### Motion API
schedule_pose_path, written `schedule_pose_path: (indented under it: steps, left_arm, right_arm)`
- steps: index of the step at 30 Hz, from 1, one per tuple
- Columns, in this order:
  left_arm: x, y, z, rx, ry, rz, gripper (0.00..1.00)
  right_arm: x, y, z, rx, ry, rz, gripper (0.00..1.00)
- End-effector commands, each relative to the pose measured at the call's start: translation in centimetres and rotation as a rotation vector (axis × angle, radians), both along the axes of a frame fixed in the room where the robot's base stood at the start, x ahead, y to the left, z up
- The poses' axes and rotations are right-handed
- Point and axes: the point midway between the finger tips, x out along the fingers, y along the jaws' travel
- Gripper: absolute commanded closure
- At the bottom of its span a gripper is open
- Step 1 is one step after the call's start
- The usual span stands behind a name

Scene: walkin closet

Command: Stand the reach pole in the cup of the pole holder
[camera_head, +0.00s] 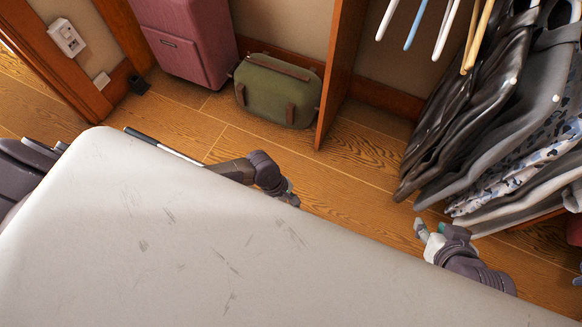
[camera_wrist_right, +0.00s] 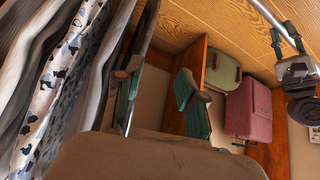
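The reach pole (camera_head: 160,144) shows as a thin rod with a dark end and a pale shaft, running behind my pale body edge at upper left in the head view. My right gripper (camera_head: 425,234) is far right of the pole, near the hanging clothes. In the wrist view its green-padded fingers (camera_wrist_right: 160,95) are apart and empty.
A pink suitcase (camera_head: 185,45) and a green bag (camera_head: 278,90) stand along the wall. A wooden divider (camera_head: 338,75) rises beside the bag. Dark and patterned clothes (camera_head: 500,110) hang at right. The wooden floor (camera_head: 235,125) before the bag is clear.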

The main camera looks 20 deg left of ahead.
Motion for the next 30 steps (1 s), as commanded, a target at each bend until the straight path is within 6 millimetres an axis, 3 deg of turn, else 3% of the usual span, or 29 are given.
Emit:
schedule_pose_path:
  steps: [15, 23, 30]
  left_arm:
    - [0.0, 0.0, 1.2, 0.0, -0.001, 0.0, 1.0]
    - [0.0, 0.0, 4.4, 0.0, 0.0, 0.001, 1.0]
    - [0.0, 0.0, 4.4, 0.0, -0.001, 0.0, 1.0]
  right_arm:
    - [-5.1, -1.6, -1.6, -0.055, 0.263, -0.021, 0.6]
    - [-6.1, -2.1, -2.6, -0.076, 0.378, -0.027, 0.6]
    - [-5.7, -1.9, -5.7, -0.076, 0.389, -0.025, 0.6]
